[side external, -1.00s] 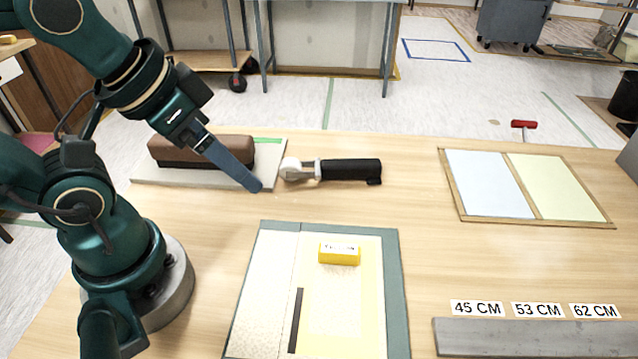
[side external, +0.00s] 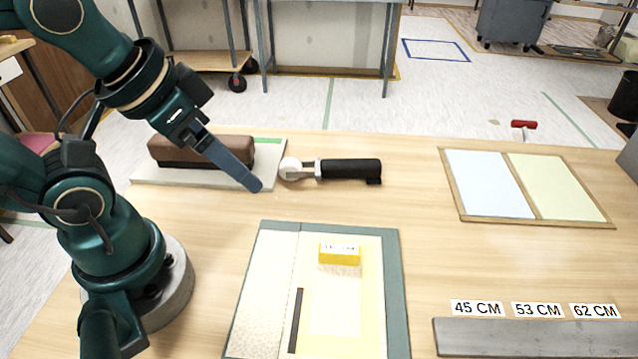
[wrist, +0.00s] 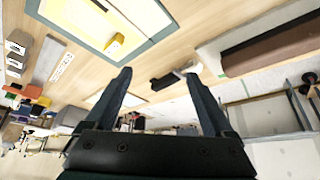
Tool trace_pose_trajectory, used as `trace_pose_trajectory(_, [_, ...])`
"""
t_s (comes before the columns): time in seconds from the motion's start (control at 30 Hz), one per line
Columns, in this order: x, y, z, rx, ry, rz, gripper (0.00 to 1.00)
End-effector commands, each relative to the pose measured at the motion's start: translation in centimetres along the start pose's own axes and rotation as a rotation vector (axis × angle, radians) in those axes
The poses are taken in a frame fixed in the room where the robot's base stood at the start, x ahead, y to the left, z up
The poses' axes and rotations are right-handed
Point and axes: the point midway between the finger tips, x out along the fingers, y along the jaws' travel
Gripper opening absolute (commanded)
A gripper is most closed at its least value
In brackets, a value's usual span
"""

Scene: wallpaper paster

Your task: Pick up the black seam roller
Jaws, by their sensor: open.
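The black seam roller (side external: 350,169) lies on the wooden table, its black handle to the right and its white roller wheel to the left. It also shows in the wrist view (wrist: 166,81), beyond and between my fingers. My gripper (side external: 258,186) is left of the roller, apart from it, in front of the brown block. In the wrist view my gripper (wrist: 156,78) has its two fingers spread apart with nothing between them.
A brown block (side external: 200,150) on a pale board (side external: 150,176) stands behind my gripper. A framed panel (side external: 392,300) with a yellow block (side external: 339,255) lies in front. A two-panel frame (side external: 525,185) is at right.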

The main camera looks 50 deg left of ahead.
Motion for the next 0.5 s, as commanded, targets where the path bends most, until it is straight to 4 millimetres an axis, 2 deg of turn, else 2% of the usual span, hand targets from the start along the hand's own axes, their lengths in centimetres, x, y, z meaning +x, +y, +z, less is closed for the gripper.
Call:
trace_pose_trajectory(0.1, [0.0,0.0,0.0,0.0,0.0,0.0,0.87])
trace_pose_trajectory(0.13, [0.0,0.0,0.0,0.0,0.0,0.0,0.78])
trace_pose_trajectory(0.5, [0.0,0.0,-0.03,0.028,0.001,0.0,0.78])
